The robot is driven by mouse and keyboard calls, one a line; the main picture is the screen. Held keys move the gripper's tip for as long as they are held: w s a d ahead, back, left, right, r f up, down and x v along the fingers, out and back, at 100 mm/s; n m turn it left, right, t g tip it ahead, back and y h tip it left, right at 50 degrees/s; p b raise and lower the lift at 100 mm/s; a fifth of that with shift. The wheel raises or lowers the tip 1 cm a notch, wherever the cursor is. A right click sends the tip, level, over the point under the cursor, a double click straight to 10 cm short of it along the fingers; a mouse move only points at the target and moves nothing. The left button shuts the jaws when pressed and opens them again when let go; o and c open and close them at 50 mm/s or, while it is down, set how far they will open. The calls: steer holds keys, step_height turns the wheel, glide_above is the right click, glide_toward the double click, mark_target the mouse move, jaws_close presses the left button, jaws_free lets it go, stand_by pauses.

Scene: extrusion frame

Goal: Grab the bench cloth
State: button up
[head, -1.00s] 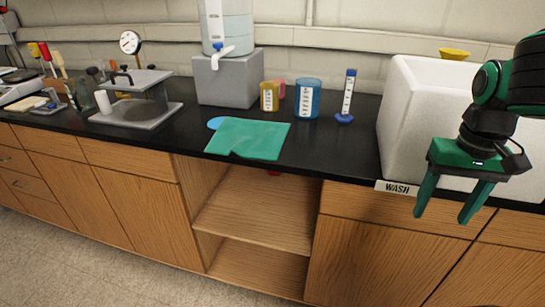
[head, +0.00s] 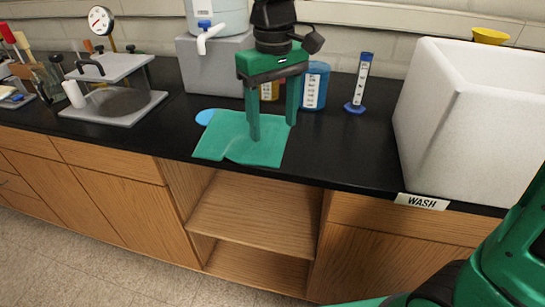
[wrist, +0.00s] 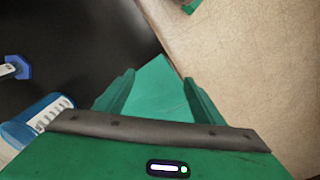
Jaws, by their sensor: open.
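The bench cloth (head: 222,140) is a flat teal-green sheet on the black bench near its front edge. A small light-blue piece (head: 205,117) shows from under its left back corner. My gripper (head: 273,130) is over the right part of the cloth, pointing down, with its two green fingers apart and nothing between them. I cannot tell whether the fingertips touch the cloth. In the wrist view part of the cloth (wrist: 160,95) shows between the open fingers (wrist: 158,90).
Behind the cloth stand a grey block (head: 212,68) with a water container, a blue beaker (head: 314,88), a yellow beaker (head: 269,90) and a blue-based cylinder (head: 359,85). A white sink (head: 435,130) is at right. An open shelf (head: 255,215) lies below the bench edge.

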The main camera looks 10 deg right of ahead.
mark_target(274, 163)
steer(key=shift+f, duration=4.5)
jaws_close()
step_height(274, 163, up, 12)
